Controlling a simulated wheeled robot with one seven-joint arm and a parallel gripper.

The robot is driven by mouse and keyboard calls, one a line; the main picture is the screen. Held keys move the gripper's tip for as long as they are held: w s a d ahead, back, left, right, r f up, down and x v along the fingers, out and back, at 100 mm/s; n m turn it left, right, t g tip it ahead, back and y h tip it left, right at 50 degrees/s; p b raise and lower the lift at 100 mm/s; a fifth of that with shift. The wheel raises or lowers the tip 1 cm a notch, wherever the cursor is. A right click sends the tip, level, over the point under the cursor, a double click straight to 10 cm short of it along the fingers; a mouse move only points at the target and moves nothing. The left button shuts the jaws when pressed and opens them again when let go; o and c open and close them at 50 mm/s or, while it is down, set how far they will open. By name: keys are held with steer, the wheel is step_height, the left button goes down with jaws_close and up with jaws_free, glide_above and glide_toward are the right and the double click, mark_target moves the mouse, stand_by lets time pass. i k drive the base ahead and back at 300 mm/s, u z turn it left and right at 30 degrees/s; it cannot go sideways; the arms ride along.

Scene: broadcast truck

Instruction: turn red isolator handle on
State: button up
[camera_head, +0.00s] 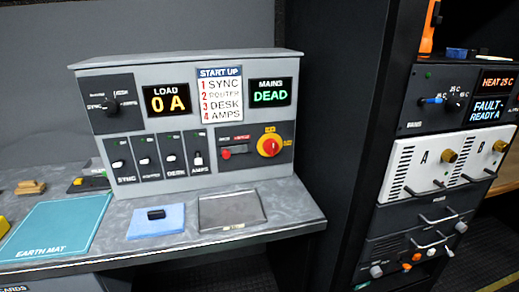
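The red isolator handle (271,147) sits on a round yellow plate at the lower right of the grey power panel (135,79). The handle is small in view and I cannot read its marked position. A green display above it (270,92) reads MAINS DEAD. The amber load display (167,99) reads 0 A. A small red part (227,154) lies to the left of the handle. My gripper is not in view.
Several breaker switches (157,157) line the panel's lower left. A teal earth mat (60,226), a blue cloth (156,221) with a black object on it, and a grey tray (232,210) lie on the bench. An equipment rack (436,168) stands to the right.

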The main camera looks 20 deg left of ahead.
mark_target(271, 147)
steer(key=u, duration=0.5)
steer(key=k, duration=1.2)
steer(key=u, duration=0.95)
steer(key=i, duration=1.5)
steer(key=z, duration=0.8)
